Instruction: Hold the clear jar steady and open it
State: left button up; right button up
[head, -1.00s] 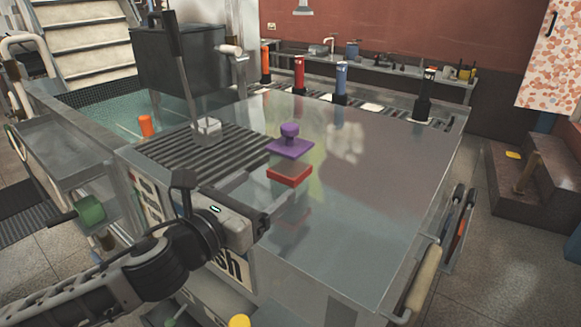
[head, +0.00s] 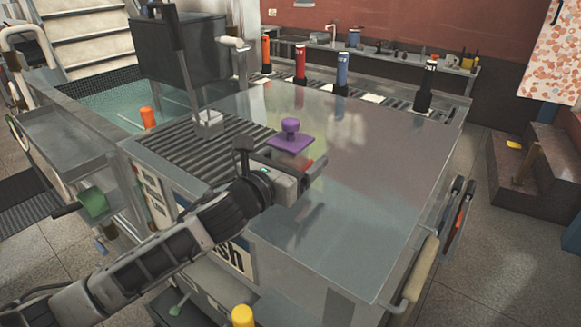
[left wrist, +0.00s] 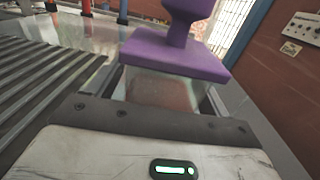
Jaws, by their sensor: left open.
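The clear jar stands on the shiny metal counter (head: 370,190), with its square purple lid and knob (head: 290,138) on top. Its see-through walls hardly show in the head view, and my left gripper (head: 308,169) partly hides the red contents low inside. In the left wrist view, the purple lid (left wrist: 178,52) sits above the clear jar body (left wrist: 160,92), which holds something reddish-brown. My left gripper's open fingers lie on either side of the jar body, below the lid. I cannot tell whether they touch it. My right gripper is not in view.
A ribbed drain area (head: 195,150) lies left of the jar, with an orange object (head: 148,117) beyond it. Red (head: 301,64), blue (head: 342,72) and black (head: 428,85) upright handles line the back edge. The counter right of the jar is clear.

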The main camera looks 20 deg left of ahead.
aim_at(295, 136)
pick_arm(q)
jog(key=c, duration=1.1)
jog(key=shift+r, duration=0.5)
notch_tip(295, 136, up, 3)
jog(key=shift+f, duration=0.1)
jog(key=shift+s+a+r+b, duration=0.15)
jog(key=shift+s+a+r, duration=1.05)
jog(key=shift+s+r, duration=0.6)
jog(key=shift+s+a+r+b, duration=0.1)
jog(key=shift+s+a+r, duration=1.15)
jog(key=shift+s, duration=1)
jog(key=shift+s+a+r+b, duration=0.15)
jog(key=shift+s+a+r, duration=0.95)
jog(key=shift+s+r, duration=0.7)
jog(key=shift+o, duration=0.2)
jog(key=shift+s+f, duration=0.15)
jog(key=shift+f, duration=0.05)
